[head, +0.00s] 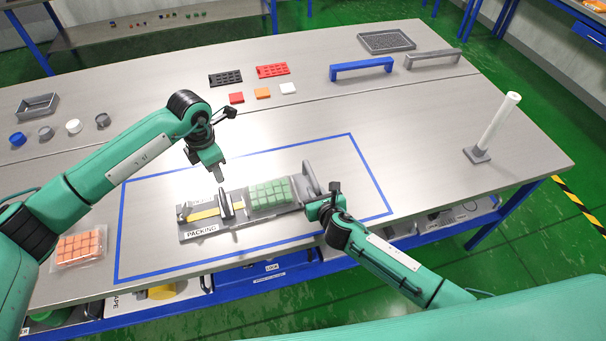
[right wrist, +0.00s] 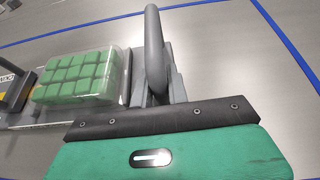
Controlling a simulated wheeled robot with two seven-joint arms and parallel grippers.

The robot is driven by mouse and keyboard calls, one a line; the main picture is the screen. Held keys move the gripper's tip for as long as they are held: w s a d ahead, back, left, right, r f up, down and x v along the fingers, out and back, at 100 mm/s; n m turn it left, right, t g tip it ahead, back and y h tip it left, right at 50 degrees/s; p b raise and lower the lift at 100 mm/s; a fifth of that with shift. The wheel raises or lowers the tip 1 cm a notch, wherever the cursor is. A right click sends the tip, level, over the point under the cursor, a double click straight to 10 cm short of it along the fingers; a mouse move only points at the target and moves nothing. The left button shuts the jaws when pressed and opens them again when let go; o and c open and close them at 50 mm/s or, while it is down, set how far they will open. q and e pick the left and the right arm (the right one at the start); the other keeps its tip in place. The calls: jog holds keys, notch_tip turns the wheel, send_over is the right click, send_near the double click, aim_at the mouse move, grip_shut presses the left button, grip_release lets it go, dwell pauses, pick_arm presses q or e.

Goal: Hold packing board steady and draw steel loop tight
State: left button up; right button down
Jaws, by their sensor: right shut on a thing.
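The grey packing board (head: 282,211), labelled PACKING, lies inside the blue outline on the table. A clear pack of green blocks (head: 268,193) rests on it and also shows in the right wrist view (right wrist: 82,77). Left of the pack, a steel loop (head: 226,204) stands upright over a yellow strip (head: 204,213). My right gripper (head: 324,204) is shut at the board's right end, on its grey upright handle (head: 310,178); the handle rises before it in the right wrist view (right wrist: 154,50). My left gripper (head: 219,174) hangs above and behind the loop, apart from it; its finger gap is unclear.
A pack of orange blocks (head: 82,246) lies at the table's left. Black and red trays (head: 272,70) and small coloured tiles lie behind the outline. Blue and grey handles (head: 361,69) stand further back. A white post (head: 497,124) stands at right. Table around the board is mostly clear.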

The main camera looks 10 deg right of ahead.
pick_arm(q)
jog(key=s+d+r+h, duration=0.2)
jog(key=s+d+h, duration=0.1)
jog(key=d, duration=0.4)
jog(key=s+d+r+h, duration=0.1)
jog(key=s+d+h, duration=0.2)
jog(key=d+h, duration=0.2)
jog(key=s+d+r+h, duration=0.2)
jog(key=d+h, duration=0.3)
jog(key=d, duration=0.4)
jog(key=shift+s+d+r, duration=0.25)
jog(key=shift+s+r, duration=0.05)
jog(key=shift+s, duration=0.5)
jog(key=n+y, duration=1.1)
jog(key=n, duration=0.3)
send_near(221, 195)
jog(key=x, duration=0.8)
